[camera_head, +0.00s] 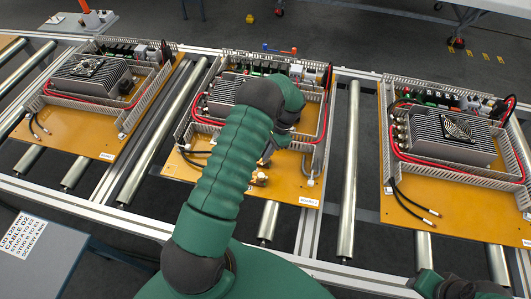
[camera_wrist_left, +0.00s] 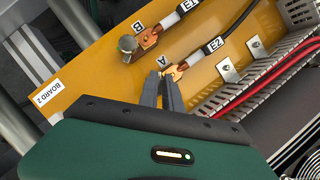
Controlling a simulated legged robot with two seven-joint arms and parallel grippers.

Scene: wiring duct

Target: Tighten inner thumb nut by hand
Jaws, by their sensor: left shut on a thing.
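Board 2 (camera_head: 290,188) is the middle orange board. In the left wrist view (camera_wrist_left: 85,75) it shows two terminals marked A and B. Terminal B has a round metal thumb nut (camera_wrist_left: 127,44) over the copper lug of a black cable labelled E1 (camera_wrist_left: 182,12). At terminal A, the copper lug of cable E2 (camera_wrist_left: 205,51) lies beside my fingertips. My left gripper (camera_wrist_left: 164,76) is shut at terminal A on the inner thumb nut, which the fingers hide. In the head view my left arm covers much of the board. My right gripper's fingers are not seen.
Similar boards lie on the left (camera_head: 75,125) and right (camera_head: 455,190) of the roller conveyor (camera_head: 348,165). Grey slotted duct (camera_wrist_left: 275,65) and a red cable (camera_wrist_left: 262,92) run close to my left gripper.

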